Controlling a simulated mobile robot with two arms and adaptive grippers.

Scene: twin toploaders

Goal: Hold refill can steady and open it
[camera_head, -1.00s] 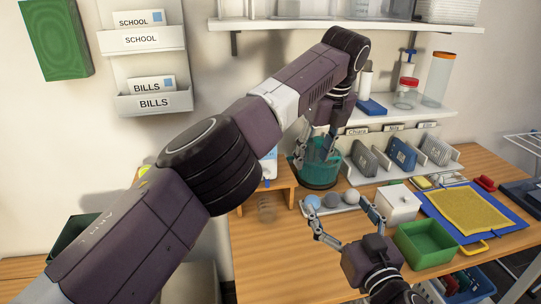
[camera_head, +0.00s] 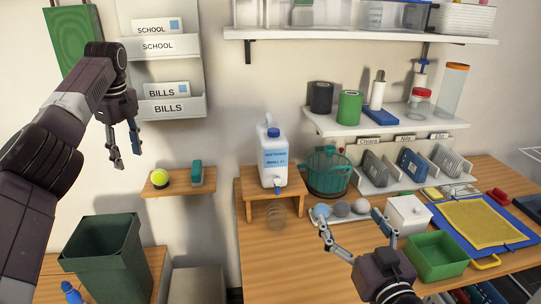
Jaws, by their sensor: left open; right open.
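The refill can (camera_head: 272,161) is a white jug with a blue label, a blue cap (camera_head: 273,132) on top and a small blue part low on its front. It stands upright on a small wooden riser (camera_head: 262,199) on the table, the cap on it. My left gripper (camera_head: 127,158) is open and empty, well to the left of the can, in front of the wall pockets and above the small wall shelf. My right gripper (camera_head: 350,216) is open and empty, low and to the right of the can, over the table's front part.
A teal strainer pot (camera_head: 327,176) stands close right of the can. Dryer balls on a tray (camera_head: 344,220), a white box (camera_head: 408,213) and a green bin (camera_head: 436,255) are near my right gripper. A small shelf (camera_head: 178,184) holds a yellow ball.

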